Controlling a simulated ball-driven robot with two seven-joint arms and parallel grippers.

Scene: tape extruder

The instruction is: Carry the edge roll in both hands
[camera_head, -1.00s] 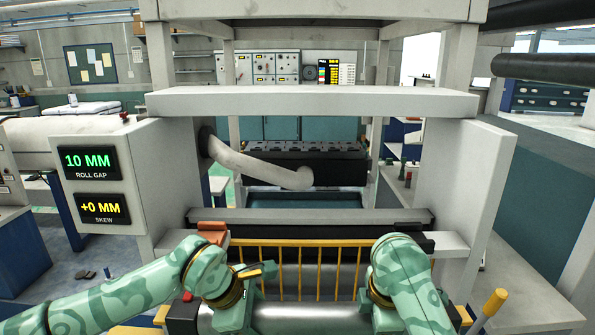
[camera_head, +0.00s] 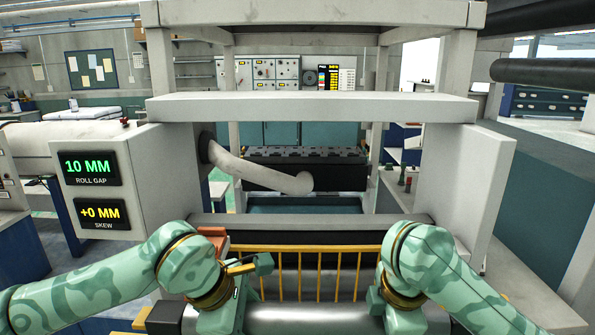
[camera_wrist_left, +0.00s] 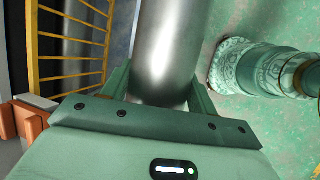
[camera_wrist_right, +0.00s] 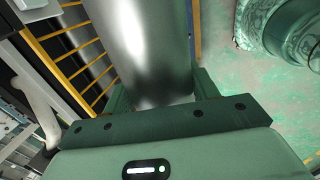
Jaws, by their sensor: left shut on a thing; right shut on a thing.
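The edge roll (camera_head: 300,320) is a shiny grey metal cylinder lying crosswise at the bottom of the head view. Its left end is dark. My left gripper (camera_head: 218,318) is shut on the roll toward its left end, and my right gripper (camera_head: 392,318) is shut on it toward its right end. The roll (camera_wrist_left: 168,50) runs between the two fingers of the left gripper (camera_wrist_left: 160,92) in the left wrist view. It also lies between the fingers of the right gripper (camera_wrist_right: 163,92) in the right wrist view. The lower side of the roll is out of the head view.
A yellow barred guard (camera_head: 320,270) stands just beyond the roll, in front of the extruder frame. An orange block (camera_head: 214,236) is at its left. A side panel (camera_head: 462,185) rises at right. The display (camera_head: 95,191) reads 10 MM gap and +0 MM skew.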

